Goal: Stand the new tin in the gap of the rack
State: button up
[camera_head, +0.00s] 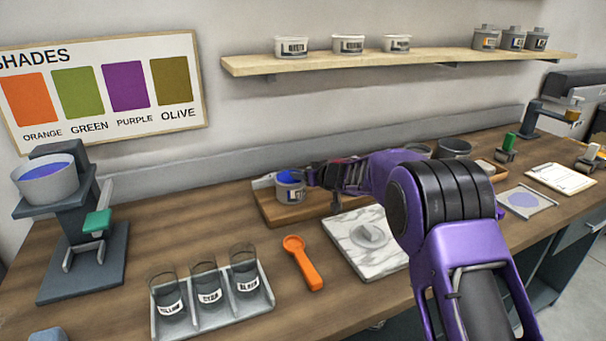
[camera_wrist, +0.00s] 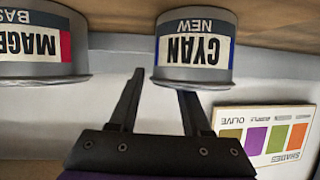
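A grey tin (camera_head: 290,192) with blue at its top stands on a low wooden board (camera_head: 268,213) on the counter. It appears to be the tin labelled CYAN NEW (camera_wrist: 195,50), inverted in the wrist view. A MAGENTA BASE tin (camera_wrist: 38,42) stands beside it there; the arm appears to hide it in the head view. My gripper (camera_wrist: 160,82) has its fingers apart. One finger is just beside the CYAN tin; the other's tip is hidden at its rim, inside or behind, I cannot tell. I cannot make out the rack's gap.
A white holder (camera_head: 232,312) with three labelled glasses, an orange spoon (camera_head: 301,262) and a marble slab (camera_head: 366,243) lie in front. A wall shelf (camera_head: 400,60) holds several tins. My arm covers the counter's middle.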

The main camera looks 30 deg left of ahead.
jog(key=shift+d+r, duration=0.15)
jog(key=shift+r, duration=0.1)
jog(key=v, duration=1.1)
jog(key=shift+s+d, duration=0.25)
jog(key=shift+d, duration=0.05)
jog(key=shift+w+r, duration=0.1)
